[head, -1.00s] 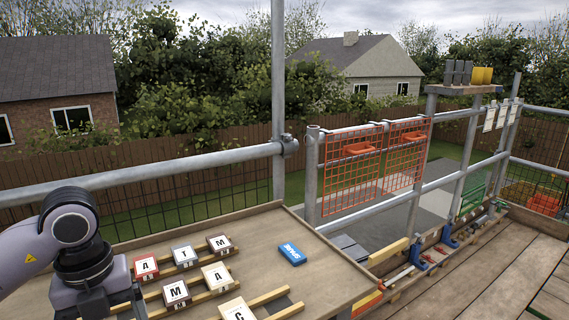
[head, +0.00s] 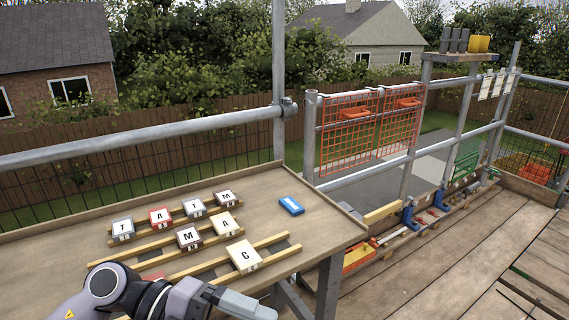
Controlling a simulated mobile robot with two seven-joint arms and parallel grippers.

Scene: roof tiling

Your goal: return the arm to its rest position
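My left gripper (head: 247,304) is at the bottom of the head view, in front of the near edge of the table and pointing right. Its fingers appear as one pale grey block, and I cannot tell whether they are open or shut. I see nothing held in it. My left arm comes in from the lower left and covers part of the battens at the table's front. My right gripper and arm are not in view.
Lettered tiles, including T (head: 123,229), A (head: 160,217), M (head: 188,238) and C (head: 244,256), lie on wooden battens on the table (head: 325,222). A blue block (head: 291,206) lies at right. Metal scaffold rails (head: 140,137) stand behind. The wooden deck (head: 455,265) at right looks largely clear.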

